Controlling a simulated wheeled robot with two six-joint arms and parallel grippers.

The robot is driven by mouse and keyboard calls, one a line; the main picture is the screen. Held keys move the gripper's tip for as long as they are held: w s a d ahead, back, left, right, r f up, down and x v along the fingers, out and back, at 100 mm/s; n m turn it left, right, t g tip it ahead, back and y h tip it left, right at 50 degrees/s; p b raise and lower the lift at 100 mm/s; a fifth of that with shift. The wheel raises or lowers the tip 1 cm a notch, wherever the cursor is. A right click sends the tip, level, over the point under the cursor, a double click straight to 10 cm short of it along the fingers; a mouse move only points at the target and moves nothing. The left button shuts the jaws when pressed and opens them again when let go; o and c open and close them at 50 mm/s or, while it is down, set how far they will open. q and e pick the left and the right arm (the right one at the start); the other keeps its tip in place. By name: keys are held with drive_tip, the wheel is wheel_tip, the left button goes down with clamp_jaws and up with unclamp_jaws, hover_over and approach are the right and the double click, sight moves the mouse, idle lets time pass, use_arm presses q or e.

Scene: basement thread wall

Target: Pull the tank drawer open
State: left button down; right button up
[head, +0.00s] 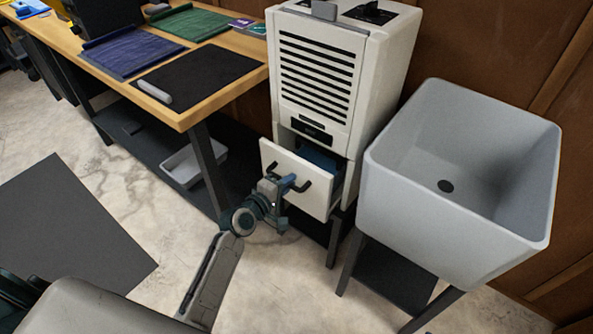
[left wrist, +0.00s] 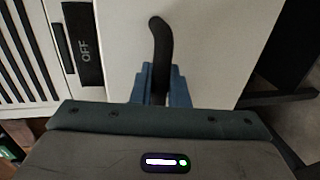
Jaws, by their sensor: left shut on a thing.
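The tank drawer (head: 318,196) is a white-fronted drawer low in a tall white slatted unit (head: 318,70). It stands partly pulled out, and a dark blue inside (head: 322,158) shows behind its front. My left gripper (head: 284,186) is shut on the drawer's black handle (head: 304,186). In the left wrist view the blue fingers (left wrist: 165,88) close around the black handle (left wrist: 160,45) against the white drawer front (left wrist: 205,50). A dark label reading OFF (left wrist: 84,46) shows on the unit beside it. My right gripper is not in view.
A large grey sink (head: 440,200) on dark legs stands right of the unit. A wooden workbench (head: 190,115) with mats stands at left, with a pale tray (head: 195,160) on its lower shelf. Bare floor lies in front of the drawer, and a dark mat (head: 70,225) lies further left.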

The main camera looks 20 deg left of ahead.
use_arm(q)
drive_tip(key=f+v, duration=0.2)
drive_tip(key=v, duration=1)
drive_tip(key=shift+s+a+f+p, duration=0.15)
drive_tip(key=shift+s+f+p, duration=0.1)
drive_tip(key=shift+s+p, duration=0.25)
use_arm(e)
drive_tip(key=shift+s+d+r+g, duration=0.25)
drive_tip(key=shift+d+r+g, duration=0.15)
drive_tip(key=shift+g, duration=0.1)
use_arm(q)
drive_tip(key=c, duration=1.5)
unclamp_jaws()
drive_tip(key=shift+s, duration=0.1)
drive_tip(key=v, duration=1)
drive_tip(key=shift+s, duration=0.3)
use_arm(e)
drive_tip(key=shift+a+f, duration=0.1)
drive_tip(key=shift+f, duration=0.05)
use_arm(q)
drive_tip(key=shift+a, duration=0.1)
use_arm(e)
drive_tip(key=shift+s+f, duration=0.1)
